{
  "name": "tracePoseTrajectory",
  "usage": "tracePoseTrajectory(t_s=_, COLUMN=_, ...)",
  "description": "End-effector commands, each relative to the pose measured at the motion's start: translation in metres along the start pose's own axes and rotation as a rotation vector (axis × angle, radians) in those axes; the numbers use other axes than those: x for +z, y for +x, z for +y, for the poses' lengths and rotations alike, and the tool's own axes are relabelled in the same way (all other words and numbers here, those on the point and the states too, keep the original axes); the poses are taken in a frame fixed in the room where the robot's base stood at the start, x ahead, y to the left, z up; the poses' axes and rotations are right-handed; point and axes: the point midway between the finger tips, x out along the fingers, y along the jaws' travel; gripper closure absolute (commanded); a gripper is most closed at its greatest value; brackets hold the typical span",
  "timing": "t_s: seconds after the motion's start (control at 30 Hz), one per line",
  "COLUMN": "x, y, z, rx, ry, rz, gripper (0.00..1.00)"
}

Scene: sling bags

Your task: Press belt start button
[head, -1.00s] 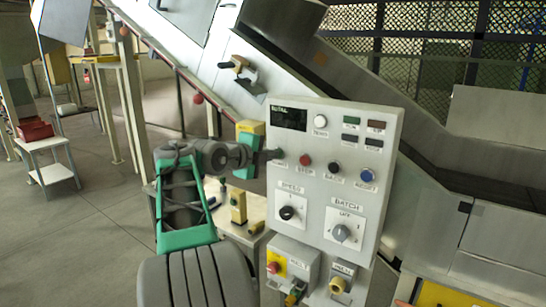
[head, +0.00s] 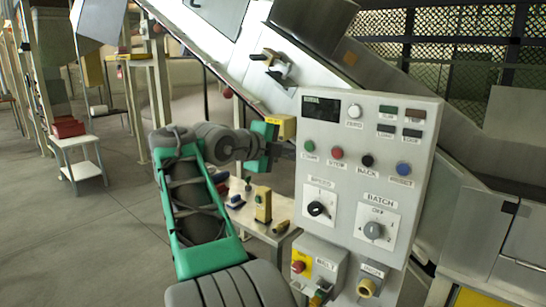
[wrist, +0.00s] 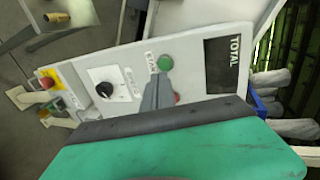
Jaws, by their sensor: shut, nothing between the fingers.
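The light grey control panel (head: 345,180) stands right of my gripper (head: 288,151). Its green button (head: 309,147), with a label that seems to read START, is left of a red button (head: 337,153). Below the panel is a box (head: 325,259) labelled BELT, with a red knob (head: 298,266) on yellow and a green part (head: 316,300) low down. My gripper is shut and empty, its tips just left of the upper green button. In the wrist view the dark fingers (wrist: 158,92) lie just below that green button (wrist: 165,63) and partly cover the red one; contact cannot be told.
Black and blue buttons and SPEED and BATCH (head: 376,230) dials share the panel. Another box with a yellowish knob (head: 366,287) hangs beside the BELT box. A small table (head: 262,232) with tools stands behind my arm.

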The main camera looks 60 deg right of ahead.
Motion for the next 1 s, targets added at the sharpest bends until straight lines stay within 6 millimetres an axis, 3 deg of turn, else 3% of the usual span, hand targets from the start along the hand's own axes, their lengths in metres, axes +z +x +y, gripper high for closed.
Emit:
tracePoseTrajectory(t_s=0.13, x=0.002, y=-0.036, z=0.001, rx=-0.001, ry=0.0, rz=-0.006, gripper=1.0)
tracePoseTrajectory(t_s=0.33, x=0.0, y=-0.062, z=-0.001, rx=0.0, ry=0.0, rz=0.0, gripper=1.0)
tracePoseTrajectory(t_s=1.0, x=-0.001, y=-0.065, z=-0.001, rx=0.001, ry=0.0, rz=0.003, gripper=1.0)
